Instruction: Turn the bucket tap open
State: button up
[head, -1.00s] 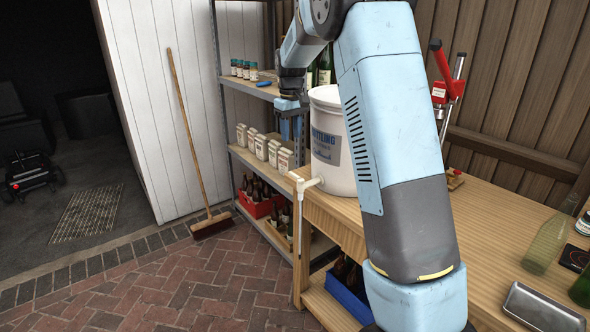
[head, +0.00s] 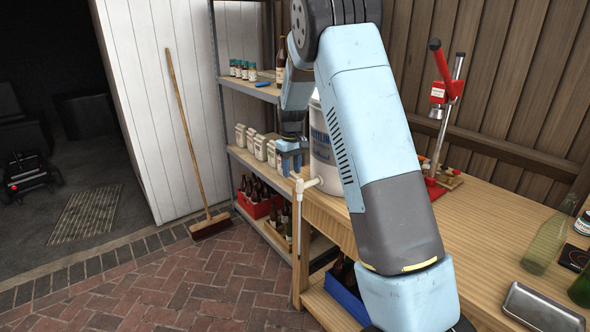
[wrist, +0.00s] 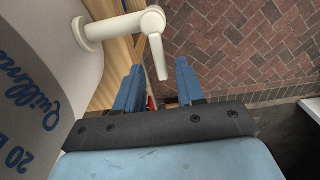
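The white bucket (head: 323,165) stands at the left end of the wooden bench, partly hidden behind my arm; its lettered wall (wrist: 35,90) fills the left of the wrist view. Its white tap (head: 309,184) sticks out low on its side, with a thin pipe hanging below. In the wrist view the tap (wrist: 120,27) ends in a rounded elbow, and a white arm from it reaches between my fingers. My gripper (wrist: 158,68) is open, one blue finger on each side, with visible gaps. In the head view my gripper (head: 289,160) is just above and left of the tap.
A metal shelf (head: 222,105) with bottles and cartons stands behind the gripper. The bench (head: 480,230) carries a red capper (head: 443,110), green bottles (head: 547,243) and a metal tin (head: 541,307). A broom (head: 187,130) leans on the white wall. Brick floor (head: 190,280) is clear.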

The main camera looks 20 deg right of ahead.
jog(key=shift+f, duration=0.25)
jog(key=shift+c, duration=0.4)
jog(key=c, duration=0.6)
jog(key=shift+d, duration=0.4)
grip_shut()
jog(key=shift+a, duration=0.2)
